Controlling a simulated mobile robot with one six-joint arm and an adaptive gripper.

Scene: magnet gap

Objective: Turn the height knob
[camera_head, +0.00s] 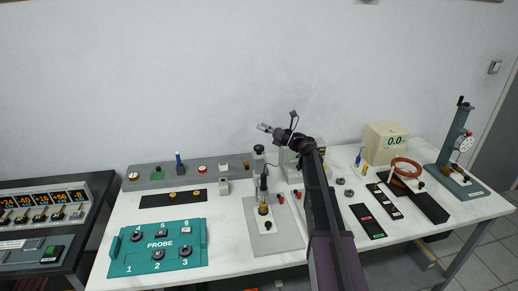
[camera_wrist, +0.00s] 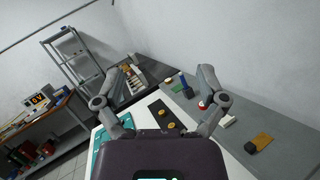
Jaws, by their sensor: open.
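My gripper (camera_head: 265,128) is raised above the back of the bench, beside the wall, with its fingers pointing left. In the wrist view my gripper (camera_wrist: 168,82) shows its two fingers wide apart with nothing held between them. A stand (camera_head: 280,238) with a grey base plate, a slim column and a dark knob (camera_head: 258,149) at its top stands below and left of my gripper. A blue-grey stand (camera_head: 448,150) with a dial gauge (camera_head: 466,144) and a dark top knob stands at the far right. I cannot tell which knob is the height knob. My gripper touches neither stand.
A green PROBE board (camera_head: 140,262) lies at front left. A grey strip (camera_head: 140,183) with small parts runs along the back. A cream meter (camera_head: 384,143) reading 0.0 and black trays (camera_head: 366,222) are at right. My arm crosses the bench middle.

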